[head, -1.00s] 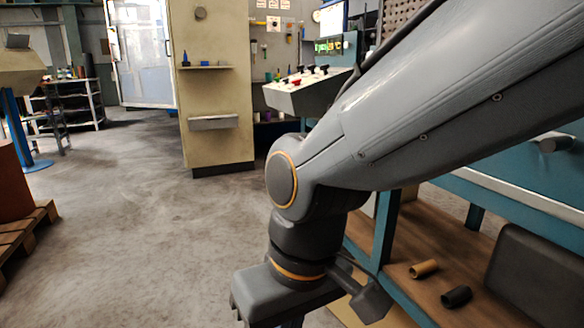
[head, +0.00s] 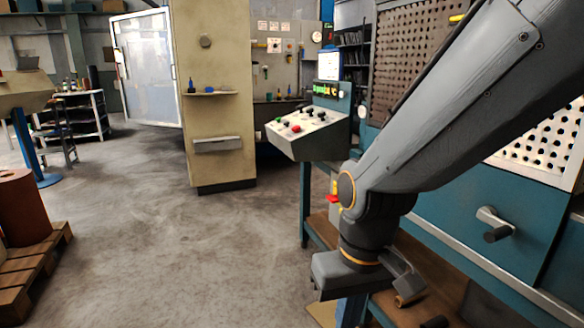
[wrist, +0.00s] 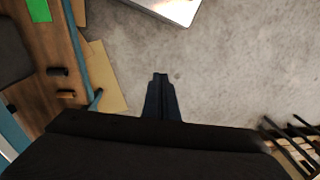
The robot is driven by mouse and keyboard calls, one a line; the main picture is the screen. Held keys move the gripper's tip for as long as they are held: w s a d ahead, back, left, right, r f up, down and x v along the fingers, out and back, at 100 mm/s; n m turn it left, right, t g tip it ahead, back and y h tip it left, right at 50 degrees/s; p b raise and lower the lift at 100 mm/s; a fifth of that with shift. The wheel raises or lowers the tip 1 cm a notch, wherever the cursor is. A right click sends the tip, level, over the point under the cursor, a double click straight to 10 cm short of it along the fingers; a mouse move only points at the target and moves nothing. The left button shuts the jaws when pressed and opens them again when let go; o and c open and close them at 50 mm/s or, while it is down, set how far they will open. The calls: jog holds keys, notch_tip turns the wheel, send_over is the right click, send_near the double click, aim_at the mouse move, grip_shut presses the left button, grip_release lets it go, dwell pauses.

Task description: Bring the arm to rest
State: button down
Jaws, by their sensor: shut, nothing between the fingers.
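My gripper (wrist: 160,76) shows in the wrist view with its two dark fingers together and nothing between them. It hangs over bare grey concrete floor. In the head view my arm reaches in from the upper right and bends down at a joint with an orange ring. The dark gripper body is at its lower end, in front of the blue machine's lower shelf; the fingertips cannot be made out there.
The blue machine (head: 470,190) with a brown lower shelf (wrist: 40,106) stands close on the right. A control console (head: 308,132) and a beige column (head: 215,100) are behind. A wooden pallet (head: 35,262) with a red-brown drum (head: 20,205) is left. Open floor lies between.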

jog(key=s+d+r+m+p, duration=0.2)
jog(key=d+r+m+p, duration=0.1)
jog(key=d+r+p, duration=0.7)
notch_tip(320, 180, up, 3)
jog(key=p, duration=0.6)
jog(key=shift+s+d+r+h, duration=0.15)
jog(key=shift+s+d+h, duration=0.05)
jog(key=shift+d+h, duration=0.2)
